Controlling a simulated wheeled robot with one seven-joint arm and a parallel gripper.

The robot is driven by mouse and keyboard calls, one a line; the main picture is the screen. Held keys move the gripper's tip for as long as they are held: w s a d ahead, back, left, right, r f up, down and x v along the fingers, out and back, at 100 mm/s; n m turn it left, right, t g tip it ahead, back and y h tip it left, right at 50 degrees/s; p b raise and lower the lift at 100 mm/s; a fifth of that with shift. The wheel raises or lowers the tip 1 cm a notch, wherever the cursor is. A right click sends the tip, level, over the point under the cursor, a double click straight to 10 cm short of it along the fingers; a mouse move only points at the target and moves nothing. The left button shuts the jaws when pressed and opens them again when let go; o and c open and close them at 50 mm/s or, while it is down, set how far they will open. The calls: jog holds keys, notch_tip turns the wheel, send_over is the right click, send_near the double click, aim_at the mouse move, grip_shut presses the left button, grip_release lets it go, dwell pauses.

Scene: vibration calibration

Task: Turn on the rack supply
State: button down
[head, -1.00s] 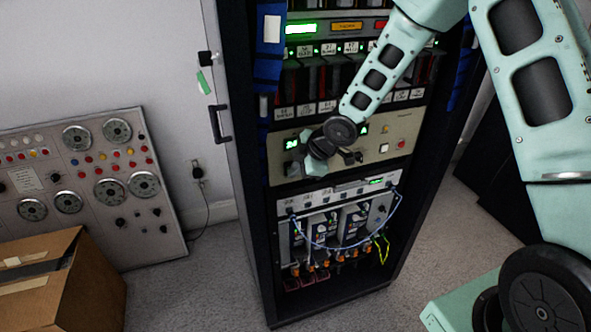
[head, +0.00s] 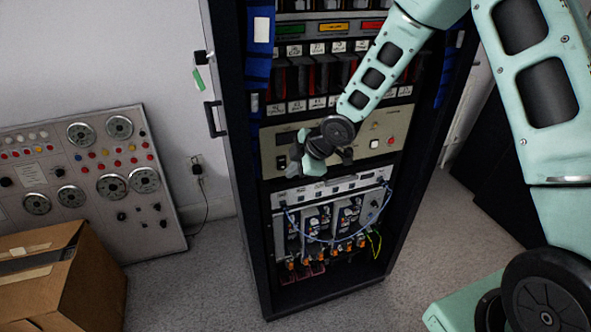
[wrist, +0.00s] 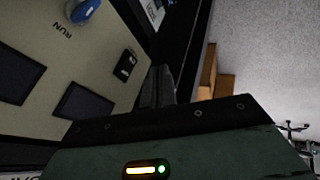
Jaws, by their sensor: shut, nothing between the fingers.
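The tall black rack (head: 235,150) stands open in the head view, with a beige panel (head: 402,122) at mid-height. My gripper (head: 345,154) is in front of this panel, its fingers shut and empty. In the wrist view the shut fingers (wrist: 158,88) point at the panel, close to a small black rocker switch (wrist: 126,64). Whether they touch it I cannot tell. Two dark display windows (wrist: 83,105) and a blue knob (wrist: 85,10) beside the word RUN show there. The switch also shows left of the gripper in the head view (head: 282,161). The displays are unlit.
Above are rows of red-and-black modules (head: 320,72); below is a silver unit (head: 285,196) with a looping blue cable. The open rack door with a handle (head: 214,119) is left. A gauge panel (head: 95,165) and a cardboard box (head: 85,285) stand further left.

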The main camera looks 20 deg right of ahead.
jog(key=p+v, duration=0.2)
jog(key=v, duration=0.7)
jog(key=shift+s+r+p, duration=0.15)
jog(key=shift+p, duration=0.15)
jog(key=shift+d, duration=0.15)
